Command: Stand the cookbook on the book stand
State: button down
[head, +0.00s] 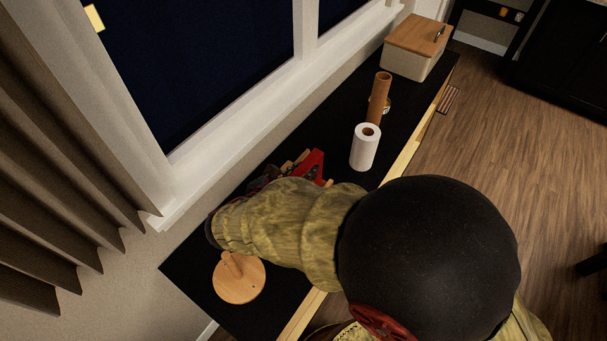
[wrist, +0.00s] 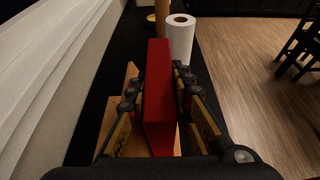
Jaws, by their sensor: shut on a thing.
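The red cookbook (wrist: 158,95) is upright between the fingers of my gripper (wrist: 160,82), its narrow red edge toward the wrist camera. My gripper is shut on it. In the head view, part of the cookbook (head: 314,166) shows beyond my gripper (head: 290,173), and my arm covers much of this area. Light wood that looks like the book stand (wrist: 112,130) shows beside and below the cookbook in the wrist view. Pale wood pieces (head: 296,161) also show next to the cookbook in the head view. I cannot tell whether the cookbook touches the stand.
A white paper roll (head: 364,147) and a tall brown cylinder (head: 380,95) stand farther along the black counter (head: 330,138). A wood-lidded box (head: 415,50) is at the far end.

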jog(key=shift+f, duration=0.15)
jog(key=c, duration=1.6)
grip_release()
jog(key=shift+r, duration=0.3)
jog(key=p+v, duration=0.3)
jog(key=v, duration=0.9)
